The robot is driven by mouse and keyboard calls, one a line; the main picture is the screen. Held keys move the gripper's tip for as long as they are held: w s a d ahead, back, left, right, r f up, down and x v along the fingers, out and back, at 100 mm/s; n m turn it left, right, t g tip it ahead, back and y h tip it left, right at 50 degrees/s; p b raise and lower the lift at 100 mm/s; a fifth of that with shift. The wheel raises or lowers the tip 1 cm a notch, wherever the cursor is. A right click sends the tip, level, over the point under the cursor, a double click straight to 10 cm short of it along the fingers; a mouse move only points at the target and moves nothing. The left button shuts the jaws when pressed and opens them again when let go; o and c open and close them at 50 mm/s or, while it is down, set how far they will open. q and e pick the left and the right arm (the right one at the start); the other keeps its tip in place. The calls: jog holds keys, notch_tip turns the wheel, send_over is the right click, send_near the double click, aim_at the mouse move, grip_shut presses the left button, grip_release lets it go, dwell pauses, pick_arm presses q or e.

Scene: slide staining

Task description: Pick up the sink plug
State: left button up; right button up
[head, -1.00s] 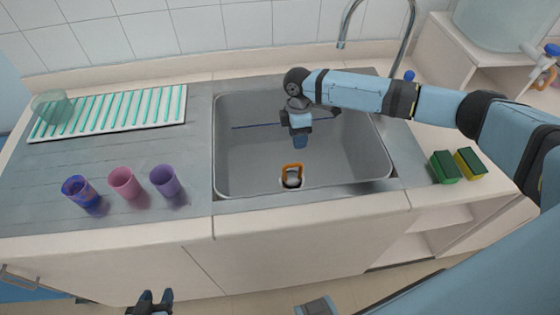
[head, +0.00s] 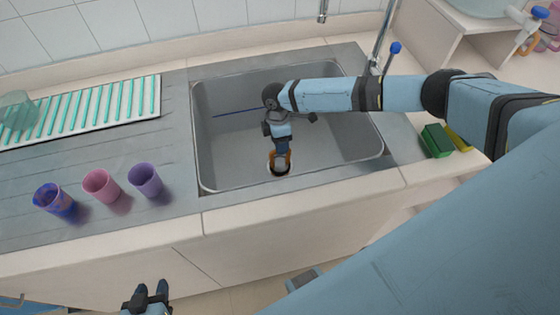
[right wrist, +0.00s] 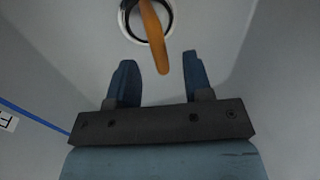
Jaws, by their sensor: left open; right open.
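My left gripper (head: 152,288) is open and empty, low in front of the counter.
Purple (head: 145,181), pink (head: 101,187) and blue (head: 54,202) cups stand left of the sink, before a drying rack (head: 85,115). The faucet (head: 385,35) rises behind. Sink walls surround my right gripper.

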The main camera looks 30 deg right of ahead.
jog(key=shift+s+f, duration=0.2)
jog(key=shift+f, duration=0.75)
jog(key=shift+s+f, duration=0.15)
jog(key=shift+f, duration=0.8)
grip_shut()
jog(key=shift+r, duration=0.2)
